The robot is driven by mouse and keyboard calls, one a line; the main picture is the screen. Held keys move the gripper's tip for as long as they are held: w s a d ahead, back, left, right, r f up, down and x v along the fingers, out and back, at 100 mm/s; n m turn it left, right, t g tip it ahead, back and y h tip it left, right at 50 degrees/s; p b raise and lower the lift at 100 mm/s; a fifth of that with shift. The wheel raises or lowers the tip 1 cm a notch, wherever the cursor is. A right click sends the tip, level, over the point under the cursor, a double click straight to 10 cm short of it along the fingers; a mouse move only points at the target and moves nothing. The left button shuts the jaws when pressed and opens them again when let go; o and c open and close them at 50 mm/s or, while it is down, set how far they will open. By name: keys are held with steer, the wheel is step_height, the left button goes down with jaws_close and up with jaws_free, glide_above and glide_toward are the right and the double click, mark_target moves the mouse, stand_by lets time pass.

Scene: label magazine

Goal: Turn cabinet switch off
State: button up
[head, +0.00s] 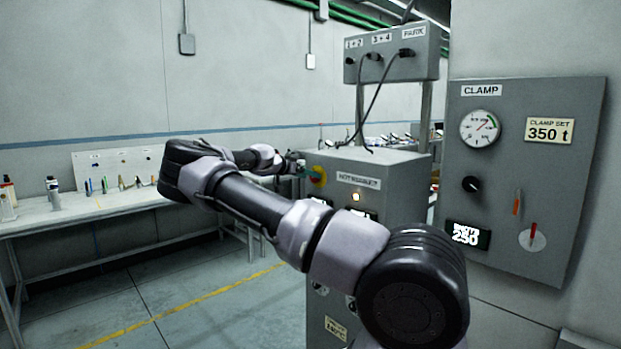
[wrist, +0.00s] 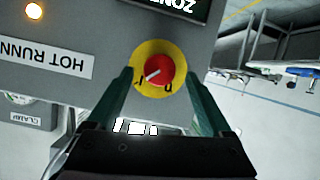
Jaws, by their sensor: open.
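The cabinet (head: 385,170) labelled HOT RUNNER stands at the centre of the head view. Its switch is a red round knob (wrist: 165,72) on a yellow disc (wrist: 150,48), seen close in the wrist view. The knob's white mark points lower left, toward the "I"; the "0" is at lower right.
A lit amber lamp (wrist: 33,11) sits on the cabinet face. A grey CLAMP panel (head: 560,190) with a gauge, a black knob and a red-marked dial is at right. A white workbench (head: 100,205) with several tools stands at left. The floor between is clear.

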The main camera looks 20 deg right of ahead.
steer(key=shift+x, duration=0.95)
jaws_close()
steer(key=n+g+h, duration=0.1)
steer(key=n, duration=0.3)
steer(key=n+g+h, duration=0.2)
steer(key=n, duration=0.2)
steer(key=n+g+h, duration=0.2)
steer(key=n, duration=0.3)
steer(key=shift+w+a+f, duration=0.2)
steer(key=shift+w+f, duration=0.15)
steer(key=shift+w, duration=0.05)
steer(key=shift+n, duration=0.4)
